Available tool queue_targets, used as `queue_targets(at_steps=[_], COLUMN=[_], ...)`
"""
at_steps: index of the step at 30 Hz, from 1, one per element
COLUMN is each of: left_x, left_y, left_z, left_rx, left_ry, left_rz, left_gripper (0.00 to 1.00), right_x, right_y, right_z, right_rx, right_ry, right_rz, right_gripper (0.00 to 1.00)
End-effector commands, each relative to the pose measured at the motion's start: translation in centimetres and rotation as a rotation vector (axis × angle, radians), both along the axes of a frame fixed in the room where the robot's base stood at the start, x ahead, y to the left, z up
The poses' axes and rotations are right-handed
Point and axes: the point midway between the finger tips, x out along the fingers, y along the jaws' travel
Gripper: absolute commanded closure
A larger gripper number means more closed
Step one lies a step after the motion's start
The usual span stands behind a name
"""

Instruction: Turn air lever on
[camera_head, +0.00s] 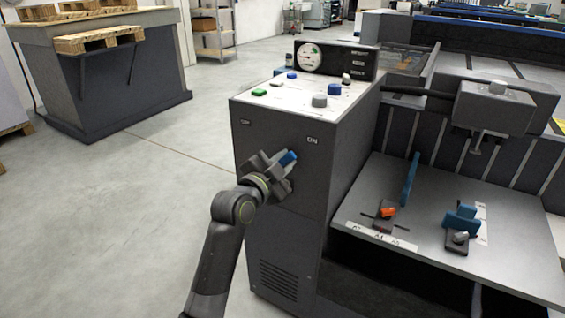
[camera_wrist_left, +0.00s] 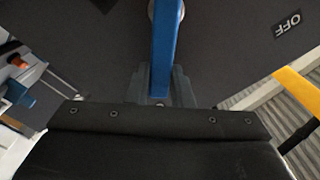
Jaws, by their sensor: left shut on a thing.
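The blue air lever (camera_head: 288,158) is on the dark front panel of the grey machine cabinet (camera_head: 270,235). An OFF label (camera_head: 245,122) is above it to the left and an ON label (camera_head: 312,140) above it to the right. The lever's visible blue end tilts up and right, towards the ON side. My left gripper (camera_head: 278,168) is shut on it. In the left wrist view the blue lever (camera_wrist_left: 166,40) runs up between the fingers (camera_wrist_left: 160,88), with the OFF label (camera_wrist_left: 288,24) to the right. The lever's pivot is mostly hidden in the head view. My right gripper is not in view.
The cabinet's top carries several knobs, including a blue knob (camera_head: 334,90), and a pressure gauge (camera_head: 308,57). To the right a metal tray (camera_head: 440,205) holds small blue and orange parts. Open floor (camera_head: 110,220) lies left of the cabinet.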

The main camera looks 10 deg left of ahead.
Motion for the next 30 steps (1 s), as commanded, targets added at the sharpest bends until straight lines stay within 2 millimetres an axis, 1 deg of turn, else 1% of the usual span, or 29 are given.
queue_targets(at_steps=[11,12,16,25,30], left_x=[0.0,0.0,0.0,-0.1,-1.2], left_y=[0.0,0.0,0.0,0.0,0.4], left_z=[-0.2,-0.2,-0.2,-0.1,-0.1], left_rx=[0.007,0.007,0.006,0.005,0.004], left_ry=[0.002,0.002,0.002,0.000,0.001], left_rz=[0.000,0.000,0.000,0.000,0.001], left_gripper=[1.00,0.76,0.59,0.58,0.58], right_x=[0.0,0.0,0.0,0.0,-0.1], right_y=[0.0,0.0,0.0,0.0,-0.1], right_z=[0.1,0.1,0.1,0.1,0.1], right_rx=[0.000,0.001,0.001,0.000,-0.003], right_ry=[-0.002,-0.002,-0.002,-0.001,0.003], right_rz=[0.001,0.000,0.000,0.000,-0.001], right_gripper=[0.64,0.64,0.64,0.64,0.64])
